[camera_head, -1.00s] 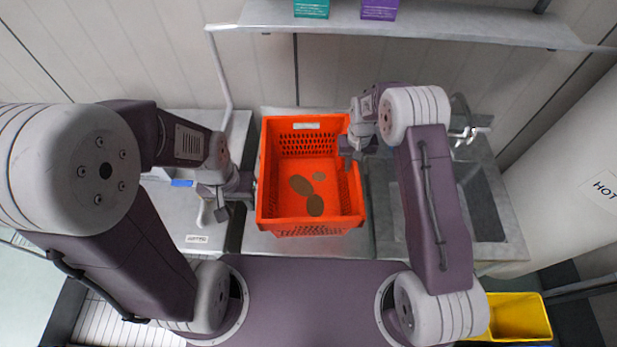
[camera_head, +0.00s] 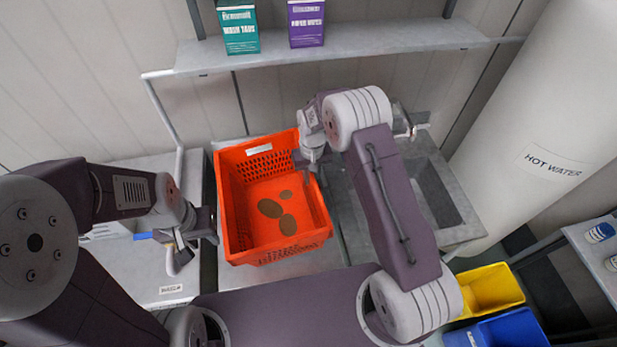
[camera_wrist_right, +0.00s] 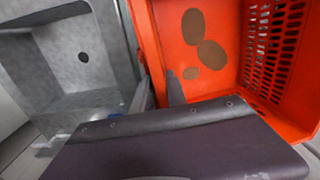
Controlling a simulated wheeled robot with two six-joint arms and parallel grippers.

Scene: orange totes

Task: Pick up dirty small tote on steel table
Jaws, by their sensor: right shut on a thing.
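The small orange tote (camera_head: 232,208) has perforated walls and a white label on its far wall. Brown dirt spots mark its floor. It is upright over the steel table (camera_head: 205,285); I cannot tell whether it rests on the table or is slightly raised. My right gripper (camera_head: 308,162) is shut on the tote's right wall. In the right wrist view, its fingers (camera_wrist_right: 160,92) straddle the tote's wall (camera_wrist_right: 143,40). My left gripper (camera_head: 208,232) is beside the tote's left wall; its fingertips are too unclear to tell whether they are open or touching.
A steel sink (camera_head: 432,192) lies right of the tote. A shelf (camera_head: 370,40) above holds a teal box (camera_head: 239,28) and a purple box (camera_head: 306,24). A white hot water tank (camera_head: 545,110) stands right. Yellow (camera_head: 490,290) and blue (camera_head: 510,330) bins are below right.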

